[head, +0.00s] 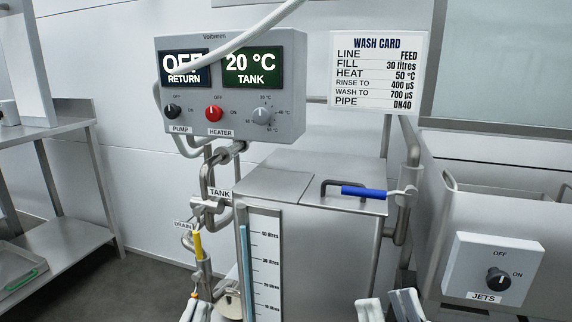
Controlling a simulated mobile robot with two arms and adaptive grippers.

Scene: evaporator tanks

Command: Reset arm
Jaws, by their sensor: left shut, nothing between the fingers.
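My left gripper (196,308) shows at the bottom edge, left of centre, below the yellow drain handle (198,244). Its fingers are close together with nothing between them, and it looks apart from the pipework. My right gripper (387,308) shows at the bottom edge, right of centre, in front of the tank (325,240). Its two fingertips stand apart with a gap between them, and nothing is seen in it. Only the finger ends of both grippers are in view; the rest is cut off by the frame.
A control box (232,92) reads OFF and 20 °C above the tank. A blue-sleeved handle (363,192) crosses the tank's lid. A wash card (378,72) hangs behind. A jets switch box (492,270) is at right, a steel shelf (75,185) at left.

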